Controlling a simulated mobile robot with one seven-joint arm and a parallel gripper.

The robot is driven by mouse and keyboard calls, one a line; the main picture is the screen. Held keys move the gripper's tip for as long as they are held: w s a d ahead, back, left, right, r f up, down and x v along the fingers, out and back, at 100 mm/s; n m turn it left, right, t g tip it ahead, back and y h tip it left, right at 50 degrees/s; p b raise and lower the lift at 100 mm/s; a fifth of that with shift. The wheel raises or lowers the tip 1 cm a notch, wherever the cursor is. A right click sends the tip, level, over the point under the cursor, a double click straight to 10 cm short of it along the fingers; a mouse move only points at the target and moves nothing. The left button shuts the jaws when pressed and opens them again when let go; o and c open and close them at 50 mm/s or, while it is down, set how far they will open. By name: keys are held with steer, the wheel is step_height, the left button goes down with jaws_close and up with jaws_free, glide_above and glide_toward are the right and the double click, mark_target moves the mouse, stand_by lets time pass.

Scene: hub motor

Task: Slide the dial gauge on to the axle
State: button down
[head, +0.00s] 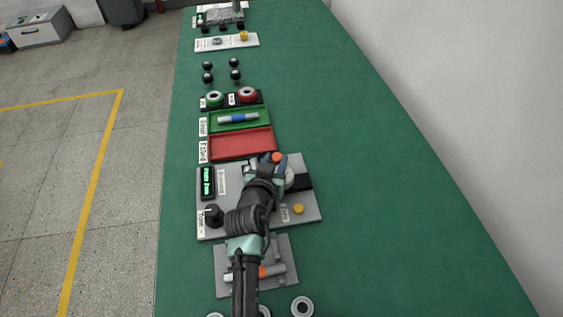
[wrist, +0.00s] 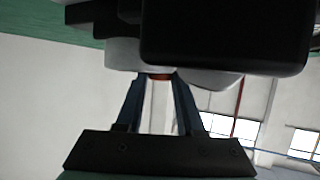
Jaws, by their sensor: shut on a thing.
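My gripper (head: 276,163) is over the far part of the grey test station (head: 245,222), its dark blue fingers shut on a pale piece with an orange end (head: 277,157). The wrist view shows the pale piece (wrist: 159,108) upright between the fingers, with a bit of orange at their tips. I cannot tell whether this is the dial gauge; no dial face shows. A rounded pale part (head: 290,179) and a black block (head: 304,182) sit right of my gripper. A grey rod with an orange band (head: 265,271) lies in the near fixture, partly hidden by my arm.
The station carries a lit display (head: 208,182), a black knob (head: 213,215) and a yellow button (head: 298,209). Beyond are a red tray (head: 242,144) and a green tray (head: 255,125) holding a blue-banded rod (head: 238,118). The right side of the green table (head: 390,200) is clear.

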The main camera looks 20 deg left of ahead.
steer(key=shift+s+a+f, duration=0.1)
steer(key=shift+s+a, duration=0.05)
steer(key=shift+a, duration=0.1)
steer(key=c, duration=0.5)
jaws_free()
steer(key=shift+c, duration=0.2)
steer(key=shift+d, duration=0.1)
steer(key=v, duration=1.3)
